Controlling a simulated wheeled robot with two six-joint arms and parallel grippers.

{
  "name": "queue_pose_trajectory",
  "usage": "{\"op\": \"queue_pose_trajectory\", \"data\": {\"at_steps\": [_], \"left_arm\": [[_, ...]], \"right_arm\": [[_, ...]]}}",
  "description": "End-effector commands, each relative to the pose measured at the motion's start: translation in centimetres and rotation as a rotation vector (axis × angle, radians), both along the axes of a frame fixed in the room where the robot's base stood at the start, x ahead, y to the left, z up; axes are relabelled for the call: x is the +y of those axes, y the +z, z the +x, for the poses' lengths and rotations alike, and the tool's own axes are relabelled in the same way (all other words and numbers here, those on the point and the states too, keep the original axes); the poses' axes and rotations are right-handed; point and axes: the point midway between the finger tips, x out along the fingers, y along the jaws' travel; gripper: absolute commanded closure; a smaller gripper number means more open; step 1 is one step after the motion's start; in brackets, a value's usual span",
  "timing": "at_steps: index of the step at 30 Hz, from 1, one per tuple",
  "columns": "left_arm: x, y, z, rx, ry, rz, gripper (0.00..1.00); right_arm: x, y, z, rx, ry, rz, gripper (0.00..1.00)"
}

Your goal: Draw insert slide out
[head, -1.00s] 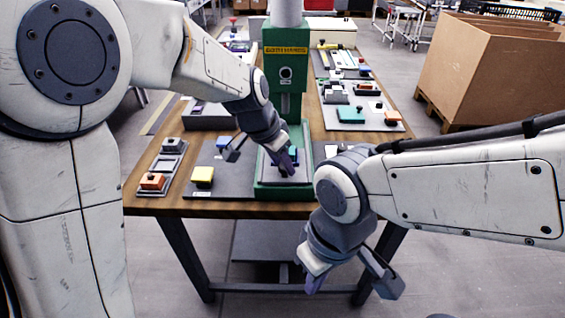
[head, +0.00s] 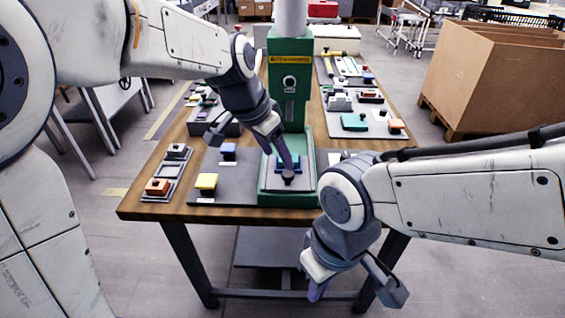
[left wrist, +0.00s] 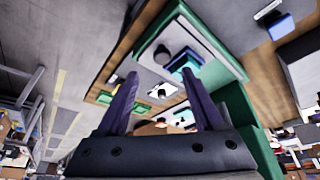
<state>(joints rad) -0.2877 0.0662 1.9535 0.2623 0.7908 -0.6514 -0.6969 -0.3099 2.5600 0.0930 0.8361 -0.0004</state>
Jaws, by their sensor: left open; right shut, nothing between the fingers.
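The green press (head: 290,80) stands at the front of the bench. A grey plate (head: 268,184) lies in its green base (head: 290,199). On the plate is a small blue block (head: 280,163) with a dark round knob (head: 288,177) at its front. The left wrist view also shows the blue block (left wrist: 188,64) and the dark knob (left wrist: 162,53). My left gripper (head: 286,162) is over the plate, its purple fingers apart and empty; they partly hide the block. Whether they touch it I cannot tell. My right gripper (head: 316,291) is shut and empty, in front of the bench.
A yellow block (head: 206,182) and another blue block (head: 228,151) sit on a grey pad left of the press. An orange block (head: 157,187) stands in a tray further left. Boards with several parts fill the bench's right side (head: 355,122). Large cardboard boxes (head: 500,75) stand beyond.

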Motion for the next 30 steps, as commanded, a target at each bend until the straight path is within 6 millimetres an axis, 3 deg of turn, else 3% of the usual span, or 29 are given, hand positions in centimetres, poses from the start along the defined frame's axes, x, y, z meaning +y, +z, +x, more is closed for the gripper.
{"op": "queue_pose_trajectory", "data": {"at_steps": [6, 16, 19, 22, 25, 30], "left_arm": [[0.7, 2.2, -0.7, 0.000, 0.000, 0.000, 0.32], [0.7, 2.4, -0.8, 0.002, 0.000, 0.001, 0.32], [0.3, 2.8, -2.0, 0.021, 0.000, 0.003, 0.32], [-0.7, 3.4, -6.1, 0.080, 0.012, 0.018, 0.32], [-1.1, 3.7, -12.0, 0.160, 0.040, 0.049, 0.32], [0.3, 3.1, -20.4, 0.262, 0.092, 0.123, 0.32]], "right_arm": [[0.0, 0.2, 0.0, 0.000, 0.000, 0.000, 1.00], [0.0, 0.3, 0.0, 0.000, 0.000, 0.000, 1.00], [0.0, 1.1, 0.0, 0.000, 0.000, 0.000, 1.00], [0.0, 3.3, 0.0, 0.000, 0.000, 0.000, 1.00], [0.0, 5.9, 0.0, 0.000, 0.000, 0.000, 1.00], [0.0, 9.1, 0.0, -0.001, 0.000, 0.001, 1.00]]}}
